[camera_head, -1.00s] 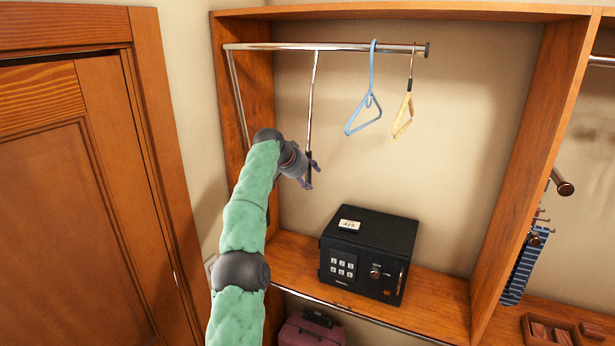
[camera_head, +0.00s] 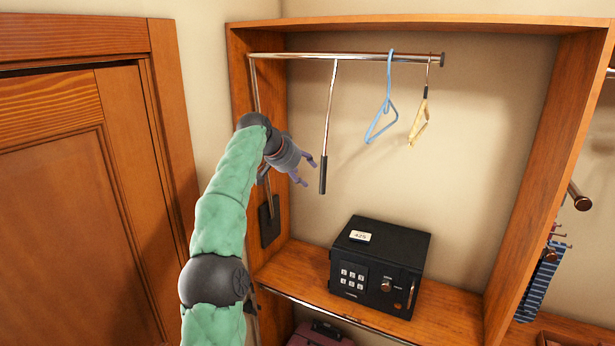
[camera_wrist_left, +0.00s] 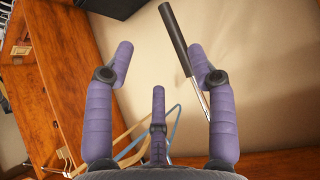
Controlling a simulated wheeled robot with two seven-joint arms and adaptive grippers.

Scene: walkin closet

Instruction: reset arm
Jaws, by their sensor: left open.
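My left gripper (camera_head: 307,172) is open and empty, beside the pull-down rod's black handle (camera_head: 323,175) and just to its left in the head view. The metal rod hangs down from the closet rail (camera_head: 345,57). In the left wrist view my purple fingers are spread apart (camera_wrist_left: 165,65), and the black handle (camera_wrist_left: 173,38) shows beyond them toward the right finger, with no visible grip on it. My right gripper is in neither view.
A blue hanger (camera_head: 388,105) and a wooden hanger (camera_head: 420,120) hang on the rail. A black safe (camera_head: 380,265) stands on the wooden shelf (camera_head: 455,312) below. The closet's left side panel (camera_head: 243,85) is close to my left arm. A door (camera_head: 60,220) is at the far left.

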